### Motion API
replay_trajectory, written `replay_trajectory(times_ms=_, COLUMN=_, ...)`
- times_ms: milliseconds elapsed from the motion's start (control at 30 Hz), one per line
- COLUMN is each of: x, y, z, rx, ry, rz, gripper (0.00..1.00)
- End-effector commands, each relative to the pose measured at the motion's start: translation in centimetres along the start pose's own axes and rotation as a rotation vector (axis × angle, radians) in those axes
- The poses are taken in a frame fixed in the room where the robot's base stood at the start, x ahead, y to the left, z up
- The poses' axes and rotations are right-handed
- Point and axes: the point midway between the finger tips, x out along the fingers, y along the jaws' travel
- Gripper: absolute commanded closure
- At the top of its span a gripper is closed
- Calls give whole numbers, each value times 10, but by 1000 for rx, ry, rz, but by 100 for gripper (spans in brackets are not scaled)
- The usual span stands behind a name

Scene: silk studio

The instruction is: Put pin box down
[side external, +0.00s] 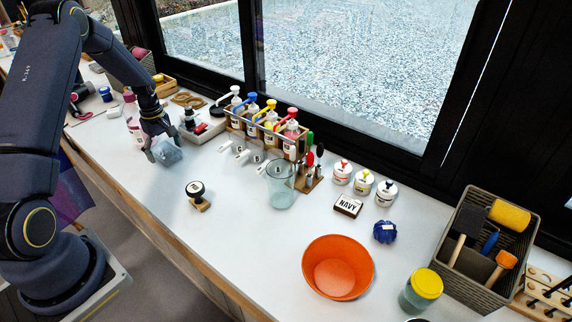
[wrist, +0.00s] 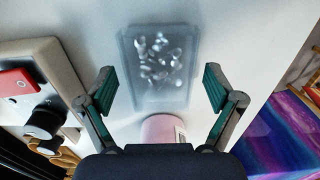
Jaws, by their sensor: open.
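The pin box (wrist: 157,70) is a translucent blue-grey rectangular box with several shiny pins showing inside. In the wrist view it lies flat on the white table, beyond and between my fingertips. In the side view the pin box (side external: 167,152) is at the left part of the table, just below my gripper. My gripper (wrist: 160,88) has its two green-padded fingers spread wide, one to each side of the box, with a gap on both sides. In the side view my gripper (side external: 158,138) partly hides the box's upper side.
A pink bottle (side external: 132,110) stands close behind my gripper; its pink top (wrist: 163,130) shows in the wrist view. A grey tray with a red pad (side external: 201,127) is beside the box. A stamp (side external: 197,194) stands in front. The table's front middle is clear.

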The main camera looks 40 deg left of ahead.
Motion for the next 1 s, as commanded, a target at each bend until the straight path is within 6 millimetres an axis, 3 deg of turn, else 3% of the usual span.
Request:
replay_trajectory(times_ms=433, x=-89, y=1, z=-1, rx=0, ry=4, rz=4, gripper=9)
replay_trajectory(times_ms=733, x=-129, y=2, z=7, rx=30, ry=6, rz=11, gripper=9)
replay_trajectory(times_ms=867, x=-171, y=5, z=46, rx=183, ry=34, rz=57, gripper=9)
replay_trajectory(times_ms=1000, x=-233, y=-9, z=120, rx=487, ry=91, rz=137, gripper=9)
